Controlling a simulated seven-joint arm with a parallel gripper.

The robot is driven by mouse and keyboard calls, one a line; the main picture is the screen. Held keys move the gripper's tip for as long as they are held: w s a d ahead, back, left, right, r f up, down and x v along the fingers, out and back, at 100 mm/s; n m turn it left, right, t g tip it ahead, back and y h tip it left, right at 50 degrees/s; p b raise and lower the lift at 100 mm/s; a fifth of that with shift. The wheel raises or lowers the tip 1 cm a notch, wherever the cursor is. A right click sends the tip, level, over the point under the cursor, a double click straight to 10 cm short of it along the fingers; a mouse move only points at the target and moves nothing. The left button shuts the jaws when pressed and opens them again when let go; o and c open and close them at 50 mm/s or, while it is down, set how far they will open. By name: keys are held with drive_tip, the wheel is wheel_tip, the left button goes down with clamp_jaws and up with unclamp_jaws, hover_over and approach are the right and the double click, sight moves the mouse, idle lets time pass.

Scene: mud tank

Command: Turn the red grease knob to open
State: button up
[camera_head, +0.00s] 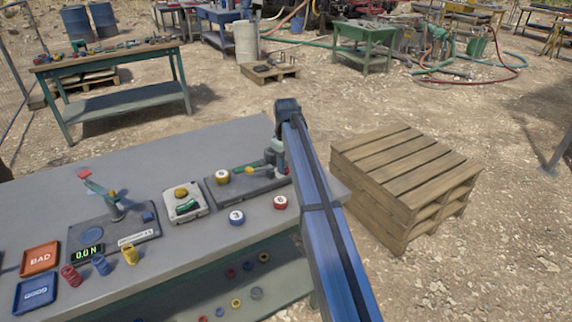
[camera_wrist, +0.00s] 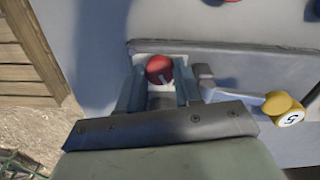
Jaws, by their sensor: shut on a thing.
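In the wrist view the red knob (camera_wrist: 159,69), round with a pale mark on its face, sits between the two fingers of my gripper (camera_wrist: 160,88). The fingers are closed on its left and right sides. A pale plate shows around and behind the knob. I cannot tell how far the knob is turned.
A yellow numbered cap (camera_wrist: 283,107) lies right of my fingers in the wrist view. A press-like stand (camera_head: 115,207) and orange (camera_head: 40,258) and blue trays are left. A wooden pallet stack (camera_head: 400,170) stands right.

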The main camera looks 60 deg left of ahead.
drive_tip(key=m, duration=1.1)
drive_tip(key=shift+m, duration=0.3)
idle(0.5)
drive_tip(key=o, duration=0.8)
drive_tip(key=shift+c, duration=0.2)
drive_tip(key=shift+r, duration=0.15)
wheel_tip(320, 180, up, 14)
drive_tip(key=shift+f, duration=0.2)
